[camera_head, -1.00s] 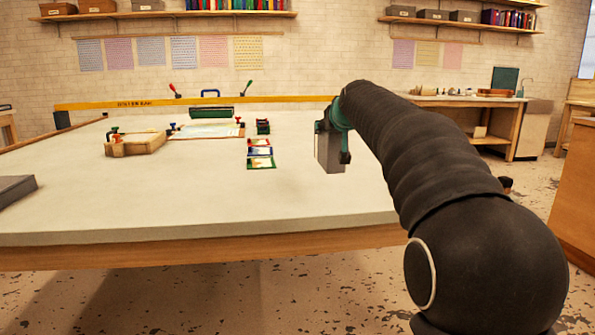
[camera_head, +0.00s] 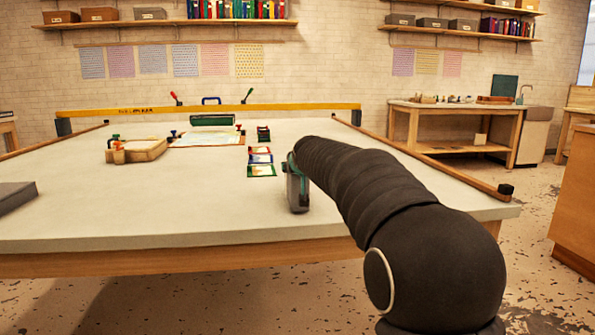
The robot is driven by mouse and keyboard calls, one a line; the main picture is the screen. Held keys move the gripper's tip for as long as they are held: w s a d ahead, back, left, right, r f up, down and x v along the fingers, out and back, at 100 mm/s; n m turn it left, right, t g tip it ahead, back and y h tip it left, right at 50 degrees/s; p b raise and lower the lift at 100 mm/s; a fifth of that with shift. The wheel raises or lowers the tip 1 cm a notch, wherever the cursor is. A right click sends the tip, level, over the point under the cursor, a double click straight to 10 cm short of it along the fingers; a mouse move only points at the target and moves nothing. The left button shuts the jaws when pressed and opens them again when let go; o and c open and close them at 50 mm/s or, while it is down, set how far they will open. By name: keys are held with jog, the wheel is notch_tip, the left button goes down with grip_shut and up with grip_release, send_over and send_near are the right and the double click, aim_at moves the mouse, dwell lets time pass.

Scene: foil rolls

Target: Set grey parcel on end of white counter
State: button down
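The white counter (camera_head: 150,215) fills the middle of the view, with its near edge running across. The grey parcel (camera_head: 298,194) is upright in my gripper (camera_head: 292,172), over the near right part of the counter. My gripper has green parts and points down; its fingers appear shut on the parcel, though the arm and gripper hide part of the grip. The parcel's lower end is at or just above the counter top; I cannot tell whether it touches.
Small coloured boxes (camera_head: 261,162) lie just left of and behind the parcel. A wooden block with clamps (camera_head: 138,151) and a green roller (camera_head: 212,120) stand farther back. A flat grey object (camera_head: 16,196) is at the left edge. The counter's front middle is clear.

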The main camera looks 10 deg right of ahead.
jog(key=shift+f, duration=0.15)
jog(key=shift+f, duration=0.2)
jog(key=shift+c, duration=2.4)
grip_release()
jog(key=shift+r, duration=0.25)
jog(key=shift+s, duration=0.4)
jog(key=b+v, duration=0.1)
jog(key=v, duration=1)
